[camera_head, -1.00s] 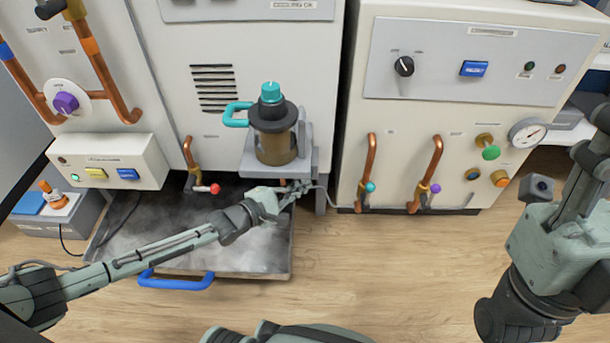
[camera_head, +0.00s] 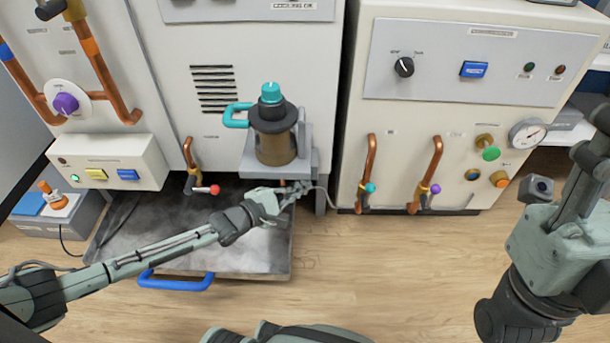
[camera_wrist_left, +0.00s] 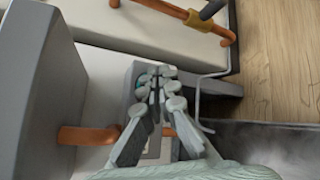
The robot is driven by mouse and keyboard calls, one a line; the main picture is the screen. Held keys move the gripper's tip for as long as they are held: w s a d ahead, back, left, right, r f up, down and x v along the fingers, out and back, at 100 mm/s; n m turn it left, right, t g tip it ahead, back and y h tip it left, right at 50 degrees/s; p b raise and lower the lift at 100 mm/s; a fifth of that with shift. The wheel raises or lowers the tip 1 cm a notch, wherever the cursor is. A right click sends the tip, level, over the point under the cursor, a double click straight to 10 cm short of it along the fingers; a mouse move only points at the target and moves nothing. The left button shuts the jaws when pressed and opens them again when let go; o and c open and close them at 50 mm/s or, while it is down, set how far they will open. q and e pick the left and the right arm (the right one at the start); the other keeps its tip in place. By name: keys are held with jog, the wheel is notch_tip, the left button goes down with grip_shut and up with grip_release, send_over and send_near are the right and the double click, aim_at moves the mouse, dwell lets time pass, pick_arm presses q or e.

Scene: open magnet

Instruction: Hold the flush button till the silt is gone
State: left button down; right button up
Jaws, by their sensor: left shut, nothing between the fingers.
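The filter vessel (camera_head: 275,145) stands upright on a grey bracket (camera_head: 308,160), with a teal cap and a teal side handle. Its lower bowl looks brown and cloudy. My left gripper (camera_head: 303,186) is shut and empty, at the front underside of the bracket. In the left wrist view, the closed fingertips (camera_wrist_left: 160,75) are at a grey part beneath the bracket. A small teal spot (camera_wrist_left: 143,80) shows beside them, partly hidden; I cannot tell whether it is the flush button or whether the fingers touch it. My right arm is at the right edge, its gripper out of view.
A dark tray (camera_head: 120,250) with a blue handle (camera_head: 175,281) lies below, with pale haze over it. A red-knobbed valve (camera_head: 213,190) is left of the bracket; a teal-knobbed valve (camera_head: 369,187) is to its right. A thin grey tube runs beside the gripper. The wood floor ahead is clear.

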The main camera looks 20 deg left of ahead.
pick_arm(q)
jog(key=shift+w+a+b, duration=0.1)
jog(key=shift+w+b, duration=0.2)
jog(key=shift+w, duration=0.1)
jog(key=shift+w+a+b, duration=0.2)
jog(key=shift+w+b, duration=0.2)
jog(key=shift+w, duration=0.15)
dwell(3.8)
jog(key=shift+r, duration=0.1)
dwell(0.5)
jog(key=shift+s+d+p, duration=0.3)
jog(key=shift+s+p, duration=0.45)
jog(key=shift+s, duration=0.2)
jog(key=s+p, duration=0.1)
jog(key=s+d+p, duration=0.1)
jog(key=s, duration=0.1)
jog(key=s+p, duration=0.1)
jog(key=s, duration=0.1)
jog(key=shift+d, duration=0.25)
